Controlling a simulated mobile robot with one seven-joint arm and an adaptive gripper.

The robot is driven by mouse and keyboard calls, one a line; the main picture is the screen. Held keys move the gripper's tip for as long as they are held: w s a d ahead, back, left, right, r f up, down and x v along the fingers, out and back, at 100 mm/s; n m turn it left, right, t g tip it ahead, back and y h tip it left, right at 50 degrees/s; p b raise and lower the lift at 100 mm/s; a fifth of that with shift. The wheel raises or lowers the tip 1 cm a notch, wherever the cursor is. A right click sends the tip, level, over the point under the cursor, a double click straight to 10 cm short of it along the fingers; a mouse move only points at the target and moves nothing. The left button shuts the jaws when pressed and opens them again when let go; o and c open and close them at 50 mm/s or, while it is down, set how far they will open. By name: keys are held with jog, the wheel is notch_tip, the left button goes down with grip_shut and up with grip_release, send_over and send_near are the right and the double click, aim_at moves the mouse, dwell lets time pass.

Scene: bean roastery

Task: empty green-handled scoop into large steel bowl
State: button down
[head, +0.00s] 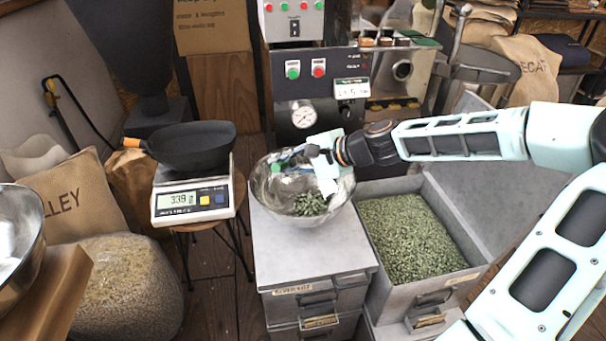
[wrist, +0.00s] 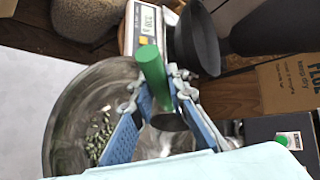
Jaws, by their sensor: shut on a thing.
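My gripper (head: 302,157) is over the large steel bowl (head: 341,193) and is shut on the green-handled scoop (head: 277,167). In the wrist view the scoop's green handle (wrist: 152,72) stands up between the blue finger pads of my gripper (wrist: 160,110). The scoop's metal part lies beyond the fingers and is mostly hidden, so I cannot tell whether beans are in it. The bowl also shows in the wrist view (wrist: 62,125). Green beans (head: 310,204) lie in its bottom, and they show in the wrist view too (wrist: 98,140).
The bowl stands on a grey drawer cabinet (head: 310,255). Right of it is an open bin of green beans (head: 405,235). At left, a dark pan (head: 195,145) sits on a scale (head: 190,200). A control panel machine (head: 310,75) stands behind.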

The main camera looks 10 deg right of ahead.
jog(key=shift+w+a+f+n+g+h+p, duration=0.2)
jog(key=shift+a+f+g+h+p, duration=0.1)
jog(key=shift+a+h+p, duration=0.35)
jog(key=shift+w+a+f+n+g+h+p, duration=0.15)
jog(key=shift+w+a+g+h+p, duration=0.15)
jog(key=shift+a+h+p, duration=0.3)
jog(key=shift+w+a+f+n+g+h+p, duration=0.15)
jog(key=shift+a+f+g+h+p, duration=0.15)
jog(key=shift+a+h+p, duration=0.3)
jog(key=shift+w+a+f+g+h+p, duration=0.15)
jog(key=shift+a+f+g+h+p, duration=0.35)
jog(key=shift+h+p, duration=0.35)
jog(key=shift+w+a+f+h+p, duration=0.25)
jog(key=shift+a+h+p, duration=0.3)
jog(key=shift+p, duration=0.45)
jog(key=shift+a+f+g+h+p, duration=0.1)
jog(key=shift+f+g+h+p, duration=0.1)
jog(key=shift+g+h+p, duration=0.15)
jog(key=w+a+n+g+h+p, duration=0.1)
jog(key=w+a+g+h+p, duration=0.1)
jog(key=a+h+p, duration=0.4)
jog(key=shift+w+a+h, duration=0.5)
jog(key=shift+a, duration=0.05)
